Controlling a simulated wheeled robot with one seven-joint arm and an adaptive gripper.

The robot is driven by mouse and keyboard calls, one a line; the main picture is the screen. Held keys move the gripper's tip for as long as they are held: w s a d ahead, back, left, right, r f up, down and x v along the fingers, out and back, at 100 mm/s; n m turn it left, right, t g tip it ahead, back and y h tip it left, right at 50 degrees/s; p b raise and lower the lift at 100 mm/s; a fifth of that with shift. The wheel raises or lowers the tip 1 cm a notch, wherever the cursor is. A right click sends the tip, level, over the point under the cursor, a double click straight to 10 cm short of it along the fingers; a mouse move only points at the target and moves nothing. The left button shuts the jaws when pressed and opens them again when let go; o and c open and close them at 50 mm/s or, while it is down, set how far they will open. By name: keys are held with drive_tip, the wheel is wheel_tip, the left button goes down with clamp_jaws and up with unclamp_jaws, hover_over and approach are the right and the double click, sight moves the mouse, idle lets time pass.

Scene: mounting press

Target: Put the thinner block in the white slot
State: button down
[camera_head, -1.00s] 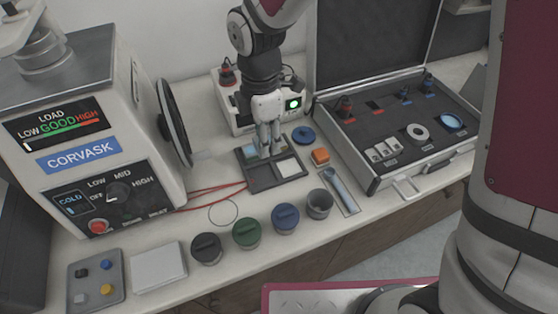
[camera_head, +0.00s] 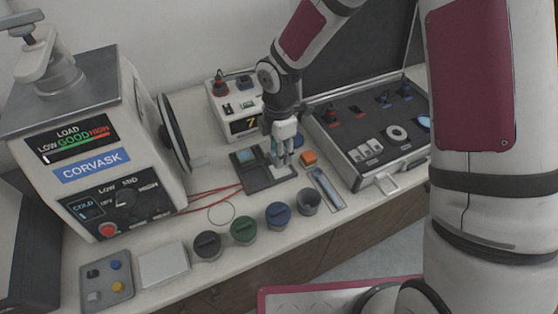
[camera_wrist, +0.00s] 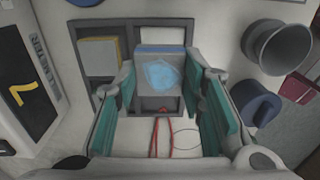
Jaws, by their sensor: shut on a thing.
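My gripper (camera_head: 283,160) points down over the right part of a dark tray (camera_head: 258,183), by its white slot (camera_head: 281,174). A light blue patch (camera_head: 246,155) shows at the tray's back left. In the wrist view my gripper (camera_wrist: 161,75) is shut on a grey block (camera_wrist: 158,92) with a light blue patch on its face and a blue upper edge. The tray's grey frame (camera_wrist: 134,25) lies beyond it. A pale, yellow-edged block or insert (camera_wrist: 98,56) shows at left there. Block thickness and contact with the slot cannot be told.
A grey cup (camera_head: 309,203), blue pot (camera_head: 279,215) and green pot (camera_head: 243,230) stand in front. The CORVASK press (camera_head: 90,150) is left, an open case (camera_head: 375,150) right. Red cables (camera_head: 212,190) lie left of the tray.

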drive_tip(key=shift+f, duration=2.05)
drive_tip(key=shift+f, duration=0.15)
drive_tip(key=c, duration=1.1)
unclamp_jaws()
drive_tip(key=shift+o, duration=0.2)
